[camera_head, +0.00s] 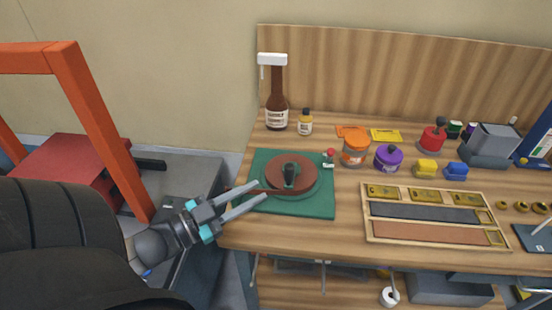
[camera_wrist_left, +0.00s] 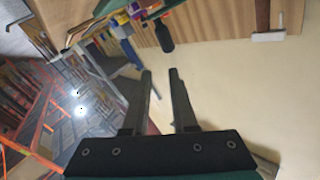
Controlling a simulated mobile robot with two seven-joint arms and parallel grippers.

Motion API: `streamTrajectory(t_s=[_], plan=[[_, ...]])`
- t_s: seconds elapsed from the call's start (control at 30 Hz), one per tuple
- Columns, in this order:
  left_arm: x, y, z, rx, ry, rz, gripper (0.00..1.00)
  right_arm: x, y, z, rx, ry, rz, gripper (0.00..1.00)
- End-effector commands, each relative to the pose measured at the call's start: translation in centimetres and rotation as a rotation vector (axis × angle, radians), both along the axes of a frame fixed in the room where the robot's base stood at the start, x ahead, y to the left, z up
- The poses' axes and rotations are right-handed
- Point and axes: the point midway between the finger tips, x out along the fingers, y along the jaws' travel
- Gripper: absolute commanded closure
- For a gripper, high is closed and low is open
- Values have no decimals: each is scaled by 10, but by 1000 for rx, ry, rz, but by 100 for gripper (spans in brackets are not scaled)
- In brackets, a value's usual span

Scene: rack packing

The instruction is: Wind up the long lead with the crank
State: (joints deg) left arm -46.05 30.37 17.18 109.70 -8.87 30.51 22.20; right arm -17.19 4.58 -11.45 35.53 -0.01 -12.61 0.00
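A round brown reel (camera_head: 304,172) sits on a green mat (camera_head: 322,207) at the left end of the bench. A dark upright handle (camera_head: 289,176), perhaps the crank, stands near its middle. A thin brown strip, perhaps the lead or a crank arm, runs left from the reel past my left fingertips. My left gripper (camera_head: 261,190) is open at the mat's left edge, its fingers apart. The left wrist view shows the two fingers (camera_wrist_left: 162,75) with nothing clearly gripped between them. I cannot tell whether the strip lies between or below them. My right gripper is out of view.
A wooden tray (camera_head: 366,224) lies at the front right. A red box (camera_head: 70,165) and orange frame (camera_head: 88,110) are at left.

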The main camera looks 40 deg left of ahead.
Motion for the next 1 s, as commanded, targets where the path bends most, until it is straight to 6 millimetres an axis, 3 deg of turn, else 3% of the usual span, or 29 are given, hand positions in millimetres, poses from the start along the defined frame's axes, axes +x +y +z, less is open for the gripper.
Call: streamTrajectory(t_s=[0.03,0.2,0.5,0.77,1.0], plan=[[2,-6,0,110,-49,1,81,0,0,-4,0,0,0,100],[7,-24,-2,533,-192,5,100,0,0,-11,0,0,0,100],[16,-39,-13,1092,-317,22,100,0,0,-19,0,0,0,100],[25,-43,-15,1194,-333,21,100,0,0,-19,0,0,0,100],[61,-53,-13,1190,-334,21,100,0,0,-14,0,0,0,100]])
